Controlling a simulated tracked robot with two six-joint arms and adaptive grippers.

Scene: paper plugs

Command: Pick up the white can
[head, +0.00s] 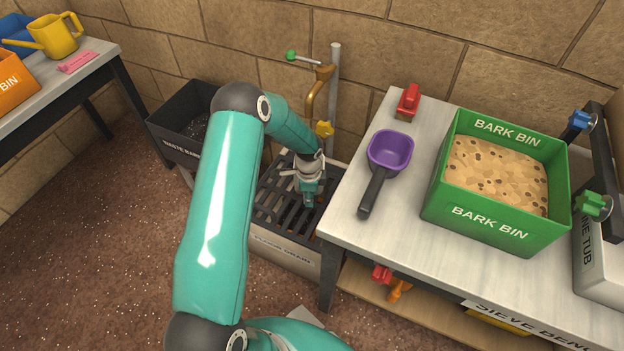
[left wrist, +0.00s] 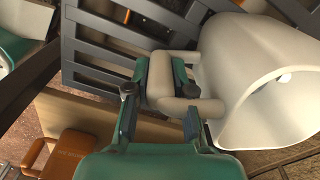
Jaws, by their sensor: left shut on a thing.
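The white can (left wrist: 262,78) fills the right side of the left wrist view, lying at a slant with its rounded handle (left wrist: 184,105) toward me. My left gripper (left wrist: 158,98) is shut on this handle, one finger on each side. In the head view my left gripper (head: 309,190) is over the dark grate of the floor drain (head: 278,205), and my arm hides much of that area. I cannot tell whether the can touches the grate. My right gripper is not in view.
A bench at right holds a purple scoop (head: 388,155), a red object (head: 408,101) and a green bark bin (head: 500,232). The bench edge is close beside my gripper. A tap (head: 318,90) stands behind the drain; a dark waste bin (head: 175,135) is at left.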

